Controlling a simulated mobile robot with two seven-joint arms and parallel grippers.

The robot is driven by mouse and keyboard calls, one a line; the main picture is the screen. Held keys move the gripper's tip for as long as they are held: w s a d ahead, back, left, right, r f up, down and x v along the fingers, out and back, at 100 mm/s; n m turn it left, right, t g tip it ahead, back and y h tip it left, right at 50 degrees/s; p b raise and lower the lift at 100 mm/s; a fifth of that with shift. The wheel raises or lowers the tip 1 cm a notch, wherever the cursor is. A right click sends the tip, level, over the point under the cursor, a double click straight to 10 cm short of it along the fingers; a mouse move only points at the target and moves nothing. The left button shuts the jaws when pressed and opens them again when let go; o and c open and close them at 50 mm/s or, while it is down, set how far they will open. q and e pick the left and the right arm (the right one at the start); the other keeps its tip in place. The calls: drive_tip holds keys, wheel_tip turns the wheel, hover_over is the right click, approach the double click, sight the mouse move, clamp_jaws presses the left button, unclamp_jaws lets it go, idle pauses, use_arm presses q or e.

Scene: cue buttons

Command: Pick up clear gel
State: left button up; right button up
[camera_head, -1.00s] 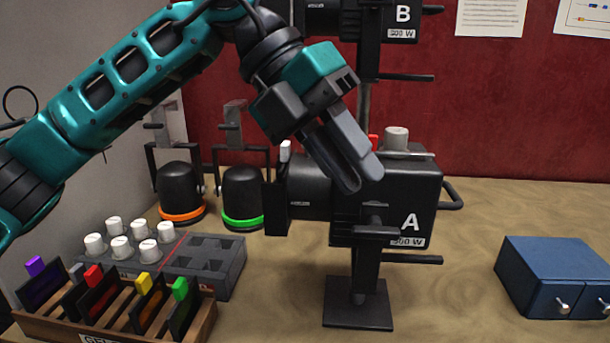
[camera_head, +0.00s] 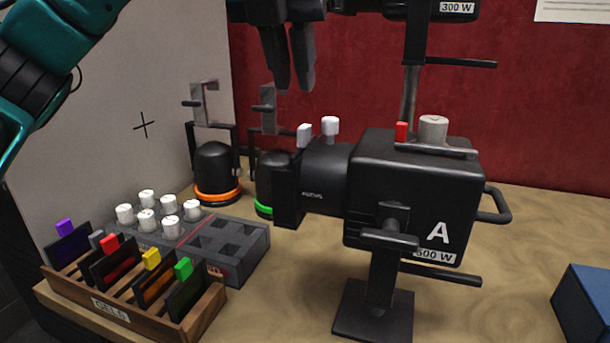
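A white tab (camera_head: 304,135) stands at the top of the dark frame (camera_head: 288,192) on the front of lamp A. It may belong to the clear gel, but the sheet is not visible. My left gripper (camera_head: 293,86) points down, above and behind this tab in the picture and apart from it. Its two fingers look close together with nothing visible between them, and their spacing is unclear. The wooden gel rack (camera_head: 150,333) at lower left holds gels with purple, red, yellow and green tabs, plus a small grey piece. My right gripper is not in view.
Lamp A (camera_head: 415,190) stands mid-table, with a red button (camera_head: 401,131) and a grey knob (camera_head: 433,129) on top. Two black domes, with orange (camera_head: 214,170) and green rings, stand behind. A grey tray (camera_head: 232,250) holds several white knobs. A blue box (camera_head: 590,305) is at right.

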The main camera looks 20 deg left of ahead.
sight(303, 127)
use_arm(q)
drive_tip(key=x, duration=0.7)
drive_tip(key=shift+s+d, duration=0.1)
clamp_jaws()
